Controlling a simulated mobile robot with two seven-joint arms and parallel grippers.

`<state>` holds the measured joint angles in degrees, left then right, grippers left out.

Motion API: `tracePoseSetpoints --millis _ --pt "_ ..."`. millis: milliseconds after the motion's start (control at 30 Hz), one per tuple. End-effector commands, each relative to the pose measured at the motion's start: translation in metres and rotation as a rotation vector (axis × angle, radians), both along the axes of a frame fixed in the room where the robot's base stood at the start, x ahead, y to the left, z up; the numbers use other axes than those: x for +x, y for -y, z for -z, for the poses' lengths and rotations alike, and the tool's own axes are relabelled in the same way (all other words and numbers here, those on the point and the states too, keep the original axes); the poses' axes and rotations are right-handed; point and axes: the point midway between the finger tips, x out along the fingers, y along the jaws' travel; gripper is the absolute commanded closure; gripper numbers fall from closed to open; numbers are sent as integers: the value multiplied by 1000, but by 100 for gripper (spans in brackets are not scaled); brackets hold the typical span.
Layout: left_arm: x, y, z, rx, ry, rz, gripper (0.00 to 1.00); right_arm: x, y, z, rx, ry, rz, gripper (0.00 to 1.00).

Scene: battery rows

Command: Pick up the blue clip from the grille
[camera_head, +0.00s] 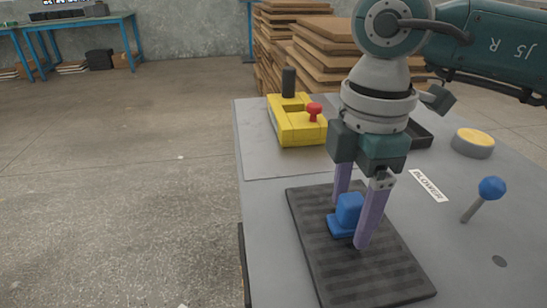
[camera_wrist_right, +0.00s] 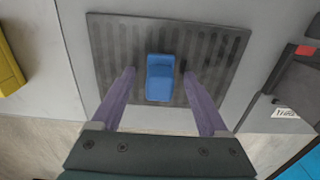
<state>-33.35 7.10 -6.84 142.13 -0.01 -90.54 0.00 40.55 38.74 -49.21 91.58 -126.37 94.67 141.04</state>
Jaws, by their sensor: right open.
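The blue clip (camera_head: 347,213) sits on the dark ribbed grille (camera_head: 374,284) on the grey machine top. In the right wrist view the blue clip (camera_wrist_right: 160,78) lies near the middle of the grille (camera_wrist_right: 221,44). My right gripper (camera_head: 349,220) points down with its purple fingers on either side of the clip. The right gripper (camera_wrist_right: 157,73) is open, and gaps show between the clip and each finger in the wrist view. One finger hides part of the clip's right side in the head view. My left gripper is not in view.
A yellow box (camera_head: 294,128) with a red knob (camera_head: 314,110) stands behind the grille. To the right are a "BLOWER" label (camera_head: 428,186), a blue-ball lever (camera_head: 491,188) and a yellow-topped round button (camera_head: 473,141). Stacked boards (camera_head: 317,45) stand beyond the machine top.

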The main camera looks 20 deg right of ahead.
Motion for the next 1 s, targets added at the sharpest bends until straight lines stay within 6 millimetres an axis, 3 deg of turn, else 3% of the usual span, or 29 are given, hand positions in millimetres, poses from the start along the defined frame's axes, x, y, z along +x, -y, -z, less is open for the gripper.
tracePoseSetpoints --millis 67,700,1000 --pt "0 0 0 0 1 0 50 0 0 0 0 0 0 28" --pt "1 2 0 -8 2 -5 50 0 0 -1 0 0 0 100" --pt "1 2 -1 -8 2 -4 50 0 0 -1 0 0 0 100"
